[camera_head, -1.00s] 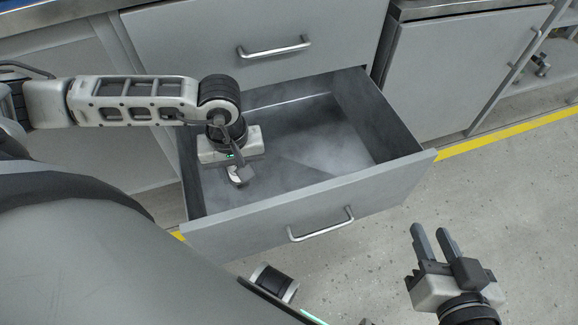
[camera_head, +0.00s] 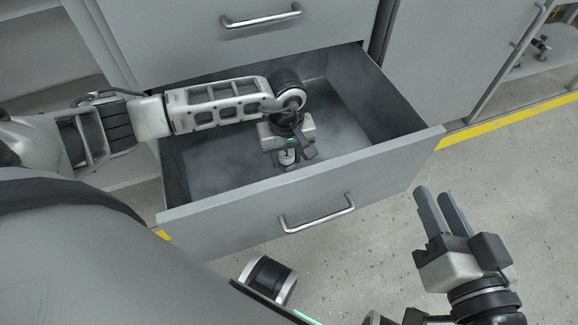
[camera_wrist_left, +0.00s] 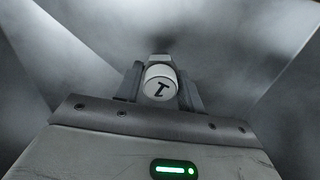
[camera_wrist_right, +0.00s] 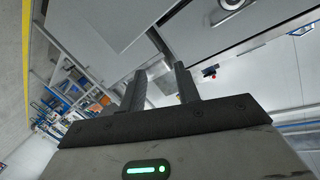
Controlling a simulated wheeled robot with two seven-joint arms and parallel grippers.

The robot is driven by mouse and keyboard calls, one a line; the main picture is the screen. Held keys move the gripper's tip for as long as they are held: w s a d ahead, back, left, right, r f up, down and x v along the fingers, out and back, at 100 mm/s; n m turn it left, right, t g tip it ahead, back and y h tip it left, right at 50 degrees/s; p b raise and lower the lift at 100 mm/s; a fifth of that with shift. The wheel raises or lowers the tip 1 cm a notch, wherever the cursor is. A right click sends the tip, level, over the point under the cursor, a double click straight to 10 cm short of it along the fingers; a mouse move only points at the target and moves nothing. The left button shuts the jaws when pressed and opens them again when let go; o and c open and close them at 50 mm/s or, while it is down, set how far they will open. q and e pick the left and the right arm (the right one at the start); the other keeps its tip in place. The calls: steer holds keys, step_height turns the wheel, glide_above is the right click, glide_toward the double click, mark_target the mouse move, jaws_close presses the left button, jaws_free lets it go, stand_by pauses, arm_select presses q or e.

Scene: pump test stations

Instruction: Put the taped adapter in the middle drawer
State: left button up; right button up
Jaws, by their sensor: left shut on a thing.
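The adapter (camera_head: 287,157) is a small pale cylinder. Its white round end with a black mark faces the camera in the left wrist view (camera_wrist_left: 160,84). My left gripper (camera_head: 288,162) is shut on it and points down inside the open grey drawer (camera_head: 388,190). I cannot tell whether the adapter touches the drawer floor. The drawer is pulled well out, and no other thing shows in its visible part. My right gripper (camera_head: 438,196) is empty, its fingers apart, outside the drawer to the right. Its fingers also show in the right wrist view (camera_wrist_right: 160,82).
A closed drawer (camera_head: 190,35) with a bar handle is above the open one. The open drawer's front has a bar handle (camera_head: 318,215). A closed cabinet door (camera_head: 450,65) stands to the right.

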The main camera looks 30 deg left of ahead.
mark_target(289, 165)
arm_select(q)
steer(key=shift+w+d+f, duration=0.1)
steer(key=shift+w+f, duration=0.1)
steer(key=shift+f, duration=0.05)
step_height(289, 165, down, 3)
steer(key=shift+w+d+f+b, duration=0.1)
steer(key=shift+w+b, duration=0.05)
steer(key=shift+b, duration=0.6)
arm_select(e)
steer(key=shift+a+r+m+y, duration=0.15)
steer(key=shift+r+m+y, duration=0.15)
arm_select(q)
steer(key=shift+f, duration=0.15)
arm_select(e)
steer(key=shift+f, duration=0.1)
arm_select(q)
steer(key=shift+f, duration=0.15)
steer(key=o, duration=1.1)
arm_select(e)
steer(key=shift+r+t, duration=0.3)
